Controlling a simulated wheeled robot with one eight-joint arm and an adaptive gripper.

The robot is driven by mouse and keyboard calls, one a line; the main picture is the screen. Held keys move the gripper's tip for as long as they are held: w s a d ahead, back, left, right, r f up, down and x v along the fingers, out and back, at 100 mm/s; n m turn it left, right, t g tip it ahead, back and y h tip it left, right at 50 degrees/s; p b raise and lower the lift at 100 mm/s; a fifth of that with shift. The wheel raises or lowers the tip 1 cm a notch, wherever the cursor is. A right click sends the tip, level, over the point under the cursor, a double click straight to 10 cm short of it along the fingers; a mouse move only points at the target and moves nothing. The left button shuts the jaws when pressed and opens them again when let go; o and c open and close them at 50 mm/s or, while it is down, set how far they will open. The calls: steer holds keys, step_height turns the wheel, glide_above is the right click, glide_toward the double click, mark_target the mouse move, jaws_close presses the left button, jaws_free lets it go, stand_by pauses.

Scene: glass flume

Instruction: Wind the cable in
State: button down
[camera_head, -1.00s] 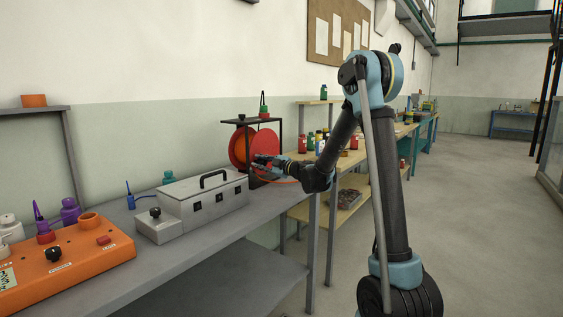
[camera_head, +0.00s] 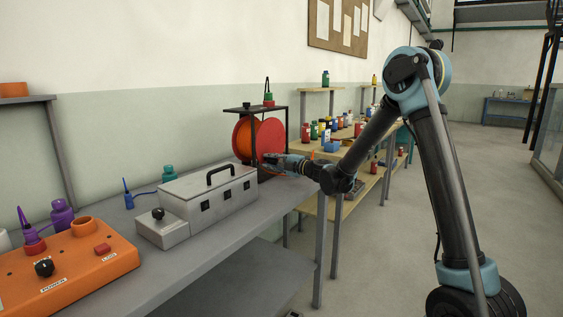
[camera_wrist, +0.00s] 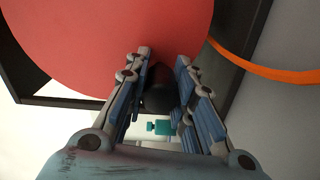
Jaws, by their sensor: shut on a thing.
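The cable reel (camera_head: 272,133) has large red-orange flanges and stands in a dark frame (camera_head: 285,110) at the far end of the grey bench. My gripper (camera_head: 272,159) is at the lower front of the near flange. In the wrist view, my gripper (camera_wrist: 163,75) is shut on a dark, rounded crank handle (camera_wrist: 158,98) in front of the red flange (camera_wrist: 110,40). The orange cable (camera_wrist: 265,70) runs from behind the flange to the right edge of the wrist view. Its far end is out of view.
A grey metal case (camera_head: 208,195) with a black handle and an orange control box (camera_head: 90,262) stand on the grey bench (camera_head: 235,228). Wooden shelves with several coloured bottles (camera_head: 315,130) are beyond the reel. The floor at right (camera_head: 510,190) is clear.

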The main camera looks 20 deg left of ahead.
steer(key=shift+s+d+f, duration=0.1)
stand_by(0.4)
steer(key=c, duration=1.3)
jaws_free()
steer(key=shift+c, duration=0.2)
steer(key=v, duration=1.2)
steer(key=shift+w, duration=0.2)
